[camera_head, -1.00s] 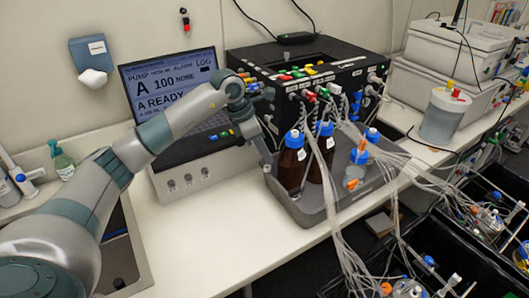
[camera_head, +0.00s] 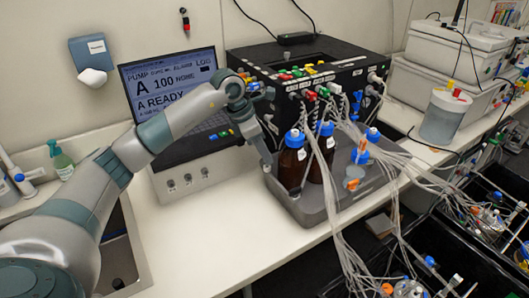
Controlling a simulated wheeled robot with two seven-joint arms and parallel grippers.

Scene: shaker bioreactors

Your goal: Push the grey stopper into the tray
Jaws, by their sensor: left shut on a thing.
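The grey tray (camera_head: 322,216) stands on the white bench in front of the black pump unit. It holds two brown bottles with blue caps (camera_head: 291,165) and a clear vessel with blue and orange fittings (camera_head: 355,174). My left gripper (camera_head: 266,160) points down at the tray's back left edge, left of the brown bottles. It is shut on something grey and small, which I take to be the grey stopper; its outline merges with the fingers. I cannot tell whether it touches the tray. My right gripper is not in view.
The black pump unit (camera_head: 280,82) with coloured connectors stands behind the tray. Clear tubes (camera_head: 338,228) run over the tray and down the bench front. A grey control unit with a screen (camera_head: 170,84) stands to the left. The bench left of the tray is clear.

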